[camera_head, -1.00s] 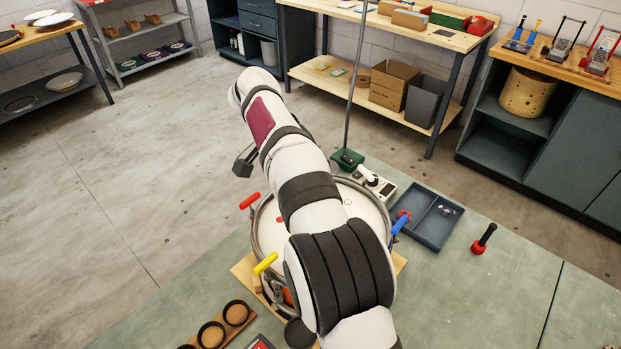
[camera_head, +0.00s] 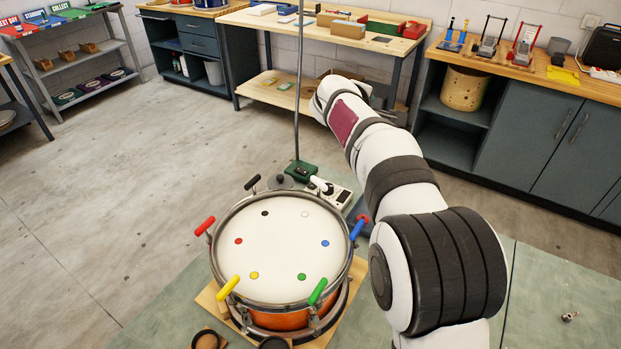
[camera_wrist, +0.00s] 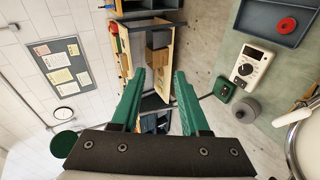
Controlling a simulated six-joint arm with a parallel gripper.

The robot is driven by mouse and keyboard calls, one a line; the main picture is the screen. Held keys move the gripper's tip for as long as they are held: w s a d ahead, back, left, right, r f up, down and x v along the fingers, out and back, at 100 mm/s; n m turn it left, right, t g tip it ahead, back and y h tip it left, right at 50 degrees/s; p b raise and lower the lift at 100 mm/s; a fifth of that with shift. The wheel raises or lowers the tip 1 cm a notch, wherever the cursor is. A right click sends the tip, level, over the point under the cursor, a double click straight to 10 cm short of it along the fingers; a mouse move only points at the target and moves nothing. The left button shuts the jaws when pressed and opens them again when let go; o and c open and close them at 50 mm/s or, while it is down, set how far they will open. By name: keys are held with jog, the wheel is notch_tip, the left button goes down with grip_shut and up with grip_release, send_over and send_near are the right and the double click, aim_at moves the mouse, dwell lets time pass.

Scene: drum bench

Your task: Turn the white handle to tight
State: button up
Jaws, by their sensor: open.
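The white handle (camera_head: 318,184) stands at the far edge of the drum (camera_head: 283,250), by the white dot on its pale head. In the wrist view, the white handle (camera_wrist: 300,114) shows at the right edge, above the drum's metal rim. My gripper (camera_wrist: 160,72) is open with nothing between its green fingers. It points away from the drum, towards the shelves and wall, clear of the handle. In the head view my arm hides most of the gripper.
Red (camera_head: 205,226), black (camera_head: 252,182), yellow (camera_head: 228,287), green (camera_head: 317,291) and blue (camera_head: 357,229) handles ring the drum. A white meter (camera_head: 340,196) and a green stand base (camera_head: 301,172) sit behind it. A grey tray (camera_wrist: 272,20) shows in the wrist view.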

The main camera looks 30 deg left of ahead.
jog(key=s+d+f+n+g+y, duration=0.2)
jog(key=s+d+n+g+y, duration=0.4)
jog(key=n, duration=1)
jog(key=s+d+f+n+g+y, duration=0.1)
jog(key=s+f+n+y, duration=0.4)
jog(key=n, duration=1.1)
send_near(311, 179)
jog(key=x, duration=1.1)
jog(key=shift+w+d+f, duration=0.15)
jog(key=shift+w+f, duration=0.1)
jog(key=shift+f, duration=0.05)
grip_shut()
